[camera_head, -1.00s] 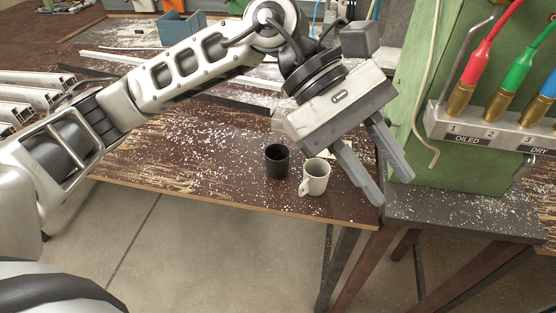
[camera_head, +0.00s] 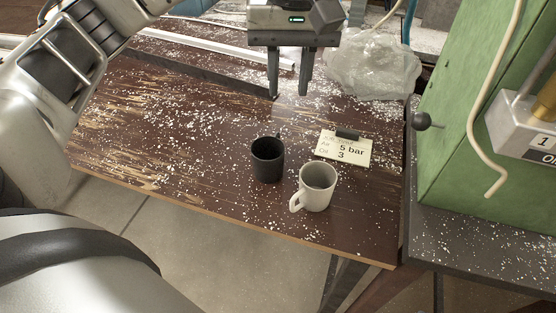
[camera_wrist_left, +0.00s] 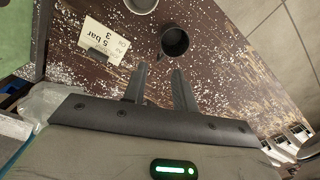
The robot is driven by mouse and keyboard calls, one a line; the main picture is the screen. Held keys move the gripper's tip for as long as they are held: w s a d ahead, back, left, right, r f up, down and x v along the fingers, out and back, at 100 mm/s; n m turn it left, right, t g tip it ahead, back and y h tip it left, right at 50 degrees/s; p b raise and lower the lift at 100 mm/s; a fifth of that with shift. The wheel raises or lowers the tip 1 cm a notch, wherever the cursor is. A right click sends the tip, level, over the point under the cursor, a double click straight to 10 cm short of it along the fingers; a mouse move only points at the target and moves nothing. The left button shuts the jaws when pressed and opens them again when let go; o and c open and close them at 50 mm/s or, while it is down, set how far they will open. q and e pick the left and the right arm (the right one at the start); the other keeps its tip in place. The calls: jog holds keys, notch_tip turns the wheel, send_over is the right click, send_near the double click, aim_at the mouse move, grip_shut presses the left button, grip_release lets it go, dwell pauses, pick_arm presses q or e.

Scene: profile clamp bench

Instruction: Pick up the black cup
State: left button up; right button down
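The black cup (camera_head: 267,160) stands upright on the brown bench top, near its front edge. It also shows in the left wrist view (camera_wrist_left: 174,42), just beyond the fingertips. My left gripper (camera_head: 288,95) is behind the cup and slightly to its right, fingers pointing down. Its two fingers (camera_wrist_left: 159,70) are apart with nothing between them, and they do not touch the cup. My right gripper is not in view.
A pale mug (camera_head: 318,188) stands close to the black cup, at its front right. A card (camera_head: 343,148) reading "5 bar" lies behind the mug. A clear plastic bag (camera_head: 375,68) and a green cabinet (camera_head: 465,125) are to the right. The bench left of the cup is free.

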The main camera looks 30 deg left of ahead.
aim_at(282, 156)
pick_arm(q)
jog(key=f, duration=1)
jog(key=shift+s+a+f+b, duration=0.1)
jog(key=shift+s+f+b, duration=0.15)
jog(key=shift+s+b, duration=0.05)
jog(key=shift+s+f+p, duration=0.15)
jog(key=shift+f+p, duration=0.05)
jog(key=shift+f, duration=1.1)
jog(key=shift+s+f+p, duration=0.15)
jog(key=shift+f, duration=1.15)
grip_shut()
